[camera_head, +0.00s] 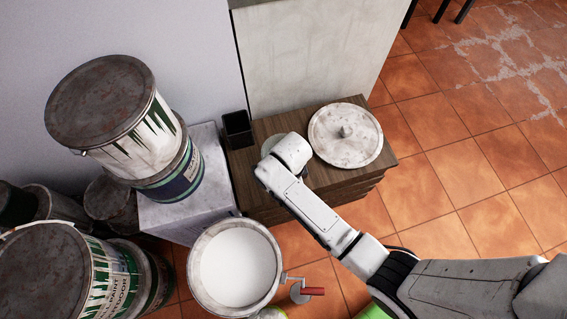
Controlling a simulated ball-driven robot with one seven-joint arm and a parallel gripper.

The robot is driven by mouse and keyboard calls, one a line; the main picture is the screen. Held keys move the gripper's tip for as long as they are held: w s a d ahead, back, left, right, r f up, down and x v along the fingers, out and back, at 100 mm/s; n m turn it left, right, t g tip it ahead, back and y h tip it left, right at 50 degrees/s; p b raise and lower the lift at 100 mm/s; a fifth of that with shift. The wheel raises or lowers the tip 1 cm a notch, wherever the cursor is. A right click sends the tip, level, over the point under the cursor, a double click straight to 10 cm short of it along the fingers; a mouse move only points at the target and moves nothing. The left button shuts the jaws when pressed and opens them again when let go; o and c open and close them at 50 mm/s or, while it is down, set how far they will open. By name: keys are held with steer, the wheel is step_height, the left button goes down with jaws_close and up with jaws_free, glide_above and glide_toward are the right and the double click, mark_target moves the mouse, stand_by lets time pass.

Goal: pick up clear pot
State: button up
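A pale, greenish, round object (271,146), perhaps the clear pot, shows on the dark wooden cabinet. Only its left and upper edge is visible. The white wrist end of my arm (293,150) covers the rest of it from this view. My gripper's fingers are hidden beneath the wrist, so I cannot see whether they touch the object or hold anything.
A round, stained lid with a knob (345,149) lies right of my wrist. A black square holder (238,130) stands left. Stacked paint tins (97,97) and an open white bucket (237,266) are nearby. Tiled floor (440,215) is clear at right.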

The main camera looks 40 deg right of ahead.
steer(key=c, duration=1)
steer(key=shift+r, duration=0.15)
steer(key=shift+r, duration=0.5)
step_height(320, 180, up, 2)
steer(key=shift+r+p, duration=0.15)
steer(key=shift+p, duration=0.45)
steer(key=s+a+r+p, duration=0.3)
steer(key=s+r, duration=0.6)
steer(key=s, duration=0.4)
steer(key=shift+s+a+r, duration=0.2)
steer(key=shift+a+r, duration=0.05)
steer(key=shift+a, duration=0.25)
